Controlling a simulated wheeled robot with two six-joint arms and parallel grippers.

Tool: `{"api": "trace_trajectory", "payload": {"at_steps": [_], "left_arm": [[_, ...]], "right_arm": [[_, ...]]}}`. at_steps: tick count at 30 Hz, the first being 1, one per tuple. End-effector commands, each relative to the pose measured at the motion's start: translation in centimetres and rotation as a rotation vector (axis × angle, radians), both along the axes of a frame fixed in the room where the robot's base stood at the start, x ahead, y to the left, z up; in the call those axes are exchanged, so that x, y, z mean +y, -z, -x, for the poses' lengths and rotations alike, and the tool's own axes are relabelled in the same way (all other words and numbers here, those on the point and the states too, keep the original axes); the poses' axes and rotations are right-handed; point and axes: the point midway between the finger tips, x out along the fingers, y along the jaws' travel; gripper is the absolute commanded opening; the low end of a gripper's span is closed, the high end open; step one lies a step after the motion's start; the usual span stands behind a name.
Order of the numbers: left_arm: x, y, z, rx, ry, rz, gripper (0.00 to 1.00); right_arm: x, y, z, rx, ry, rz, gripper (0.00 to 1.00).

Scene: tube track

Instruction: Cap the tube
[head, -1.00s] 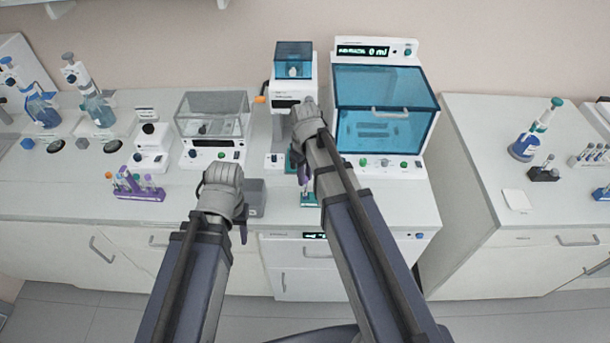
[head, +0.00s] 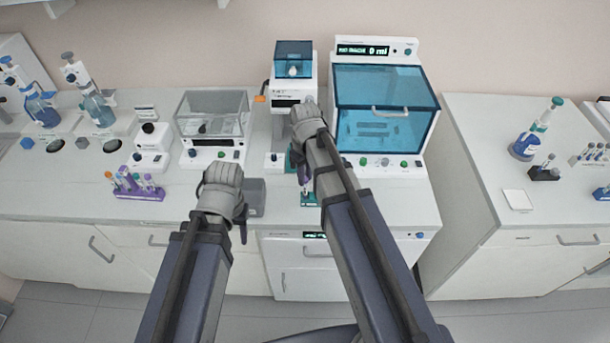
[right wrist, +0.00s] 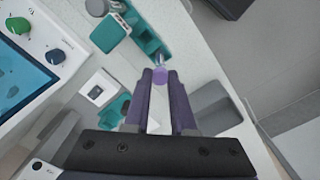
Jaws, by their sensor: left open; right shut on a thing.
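My right gripper (head: 304,184) is at the middle of the bench, in front of the small white machine. In the right wrist view the right gripper (right wrist: 161,76) is shut on a small lilac cap (right wrist: 160,76) at its fingertips. Just beyond the cap is a pale, clear piece, perhaps the tube (right wrist: 158,59), by a teal stand (right wrist: 146,38). Whether cap and tube touch I cannot tell. The teal stand also shows in the head view (head: 309,200), partly behind my arm. My left gripper (head: 243,234) is open near the bench's front edge, mostly hidden by its wrist.
A purple rack (head: 139,191) with several tubes is at the left. A blue-lidded machine (head: 384,110) stands behind on the right. The bench is clear between the rack and the left arm.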

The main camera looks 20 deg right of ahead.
Motion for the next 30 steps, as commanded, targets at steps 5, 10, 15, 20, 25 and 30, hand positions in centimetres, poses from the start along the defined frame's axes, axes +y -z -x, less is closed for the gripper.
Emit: {"api": "trace_trajectory", "payload": {"at_steps": [5,10,15,20,25,30], "left_arm": [[0.01,0.05,0.0,0.0,0.0,0.0,0.5],[0.0,0.23,0.0,0.0,0.0,0.0,0.5],[0.0,0.43,0.0,0.0,0.0,0.0,0.5],[0.0,0.62,0.0,0.0,0.0,0.0,0.5],[0.01,0.57,0.0,0.0,0.0,0.0,0.5],[0.0,0.57,0.01,0.0,0.0,0.0,0.5]], "right_arm": [[0.0,0.05,0.0,0.0,0.0,0.0,0.0],[0.0,0.23,0.0,0.0,0.0,0.0,0.0],[0.0,0.44,0.0,0.0,0.0,0.0,0.0],[0.0,0.62,0.0,0.0,0.0,0.0,0.0],[0.0,0.57,0.0,0.0,0.0,0.0,0.0],[0.0,0.57,0.0,0.0,0.0,0.0,0.34]]}}
